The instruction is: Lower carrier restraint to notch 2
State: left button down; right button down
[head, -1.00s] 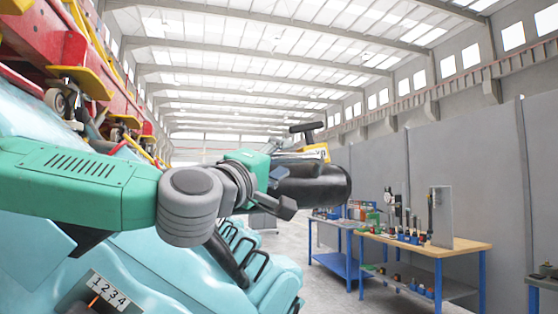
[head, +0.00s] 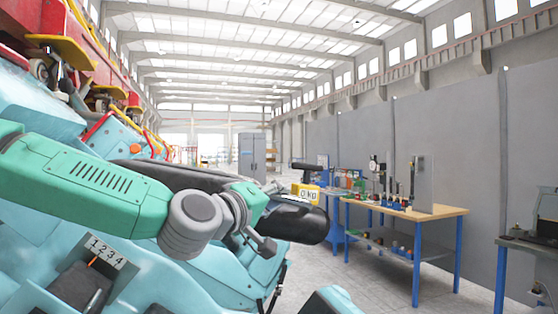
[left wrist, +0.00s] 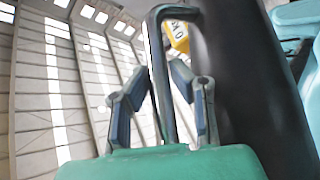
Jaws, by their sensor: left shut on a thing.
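The carrier restraint is a black padded bar (head: 300,221) across the teal seats. It fills the right of the left wrist view (left wrist: 240,80). A yellow gauge reading "0 kg" (head: 308,193) is on its far end and shows partly in the left wrist view (left wrist: 177,36). My left gripper (head: 261,218) is shut on the restraint's thin dark handle (left wrist: 158,50), which runs between the fingers. A white plate numbered 1 to 4 (head: 106,250) sits at lower left. Its orange pointer (head: 94,262) is near 1 and 2; I cannot tell exactly which. My right gripper is not in view.
Red and yellow carrier structure (head: 85,50) rises at upper left. A workbench (head: 440,212) with tools stands at right, and another table (head: 525,248) at the far right edge. A grey cabinet (head: 252,157) stands behind. The floor between seats and benches is clear.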

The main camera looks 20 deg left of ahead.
aim_at(267, 234)
pick_arm(q)
jog(key=shift+m+g+y, duration=0.5)
jog(key=shift+m+g, duration=0.1)
jog(key=shift+g, duration=0.2)
jog(key=f, duration=0.5)
jog(key=a+f, duration=0.1)
jog(key=f, duration=0.1)
jog(key=shift+s+f, duration=0.1)
jog(key=shift+f, duration=0.2)
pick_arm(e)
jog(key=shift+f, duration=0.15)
pick_arm(q)
jog(key=c, duration=1.7)
grip_release()
jog(key=shift+a, duration=0.1)
jog(key=shift+o, duration=1.3)
jog(key=shift+a, duration=0.45)
jog(key=shift+s+d, duration=0.1)
jog(key=shift+s, duration=0.2)
jog(key=v, duration=1.1)
jog(key=shift+s, duration=0.2)
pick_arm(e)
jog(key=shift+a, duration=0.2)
